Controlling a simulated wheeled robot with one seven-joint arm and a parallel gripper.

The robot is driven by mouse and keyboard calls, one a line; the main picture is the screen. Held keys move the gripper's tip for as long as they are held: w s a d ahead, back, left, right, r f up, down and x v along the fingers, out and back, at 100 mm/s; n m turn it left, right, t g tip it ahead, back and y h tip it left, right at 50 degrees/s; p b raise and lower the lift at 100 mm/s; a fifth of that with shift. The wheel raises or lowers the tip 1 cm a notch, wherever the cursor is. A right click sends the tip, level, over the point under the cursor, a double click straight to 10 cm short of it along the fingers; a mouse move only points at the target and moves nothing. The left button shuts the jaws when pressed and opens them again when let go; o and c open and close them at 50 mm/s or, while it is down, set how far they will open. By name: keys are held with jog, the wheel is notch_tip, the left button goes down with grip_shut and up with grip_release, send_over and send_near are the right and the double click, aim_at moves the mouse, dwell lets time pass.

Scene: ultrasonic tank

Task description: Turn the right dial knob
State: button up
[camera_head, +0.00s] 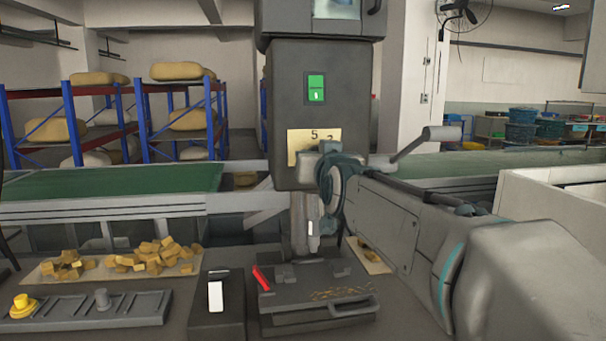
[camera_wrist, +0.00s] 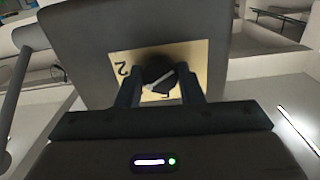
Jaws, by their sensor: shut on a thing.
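The dial knob (camera_wrist: 158,74) is round and black with a pale pointer line. It sits on a yellow number plate (camera_wrist: 193,52) on the front of a grey machine column. My gripper (camera_wrist: 160,88) is at the knob in the wrist view, with one dark finger on each side, shut on it. In the head view my gripper (camera_head: 322,172) is in front of the plate (camera_head: 299,143) and hides the knob. The digit 2 shows on the plate in the wrist view, and 5 and 2 in the head view. No second knob is visible.
A green switch (camera_head: 316,89) is above the plate. A lever handle (camera_head: 425,140) sticks out to the right of the column. Below are a dark machine base (camera_head: 318,298), a grey box with a white switch (camera_head: 216,292) and loose yellow blocks (camera_head: 155,255). A green conveyor (camera_head: 110,181) runs behind.

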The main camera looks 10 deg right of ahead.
jog(key=m+b, duration=0.2)
jog(key=m, duration=0.4)
jog(key=shift+f+b, duration=0.1)
jog(key=shift+b, duration=0.2)
dwell(0.4)
jog(key=o, duration=1)
